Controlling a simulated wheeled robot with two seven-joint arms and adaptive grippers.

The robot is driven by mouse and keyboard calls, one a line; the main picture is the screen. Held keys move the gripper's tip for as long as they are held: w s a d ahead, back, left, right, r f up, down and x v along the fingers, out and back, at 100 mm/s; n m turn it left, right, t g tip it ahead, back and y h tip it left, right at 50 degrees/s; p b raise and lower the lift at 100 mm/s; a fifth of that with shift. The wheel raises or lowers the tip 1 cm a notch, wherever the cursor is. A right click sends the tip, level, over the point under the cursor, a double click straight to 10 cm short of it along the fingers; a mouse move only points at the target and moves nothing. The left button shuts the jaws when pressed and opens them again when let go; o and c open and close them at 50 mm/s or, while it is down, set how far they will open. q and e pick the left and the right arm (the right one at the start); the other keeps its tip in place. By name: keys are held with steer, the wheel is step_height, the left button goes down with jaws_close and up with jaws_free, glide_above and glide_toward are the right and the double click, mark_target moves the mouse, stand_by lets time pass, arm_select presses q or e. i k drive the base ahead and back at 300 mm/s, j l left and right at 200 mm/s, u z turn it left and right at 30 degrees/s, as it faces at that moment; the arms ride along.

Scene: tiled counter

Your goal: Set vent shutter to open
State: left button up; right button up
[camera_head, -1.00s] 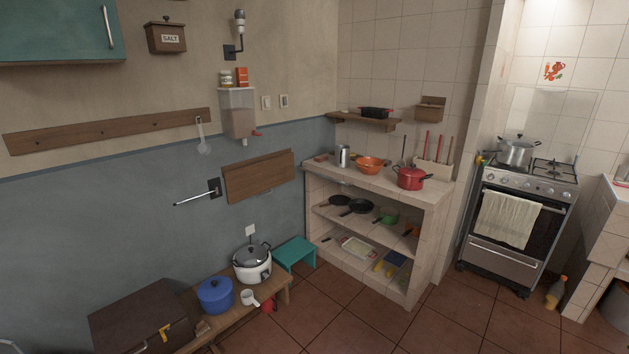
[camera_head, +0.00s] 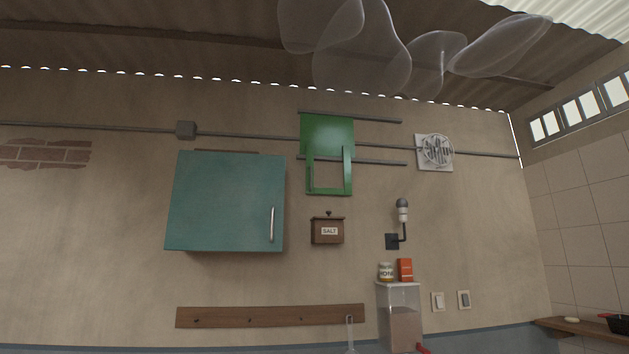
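A green sliding panel (camera_head: 327,137), which looks like the vent shutter, hangs on two horizontal grey rails high on the wall in the head view. It sits at the left part of the rails. A green frame (camera_head: 330,191) shows at its lower part, with wall-coloured surface inside. A round fan vent (camera_head: 435,150) in a pale square plate is on the wall to the right of the rails, and its grille is uncovered. Neither of my grippers is in view.
A teal cabinet (camera_head: 226,201) is left of the panel. A salt box (camera_head: 327,229) hangs below it, and a lamp (camera_head: 401,220) is lower right. A dispenser (camera_head: 400,315) carries a jar and an orange box. Translucent shapes (camera_head: 350,40) hang near the roof.

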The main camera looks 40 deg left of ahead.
mark_target(320, 135)
steer(key=i+l+u, duration=0.2)
steer(key=i+u, duration=0.25)
steer(key=i, duration=0.15)
steer(key=i+l+u, duration=0.4)
steer(key=i, duration=0.2)
steer(key=i+l+u, duration=0.45)
steer(key=i+l, duration=0.05)
steer(key=l, duration=0.05)
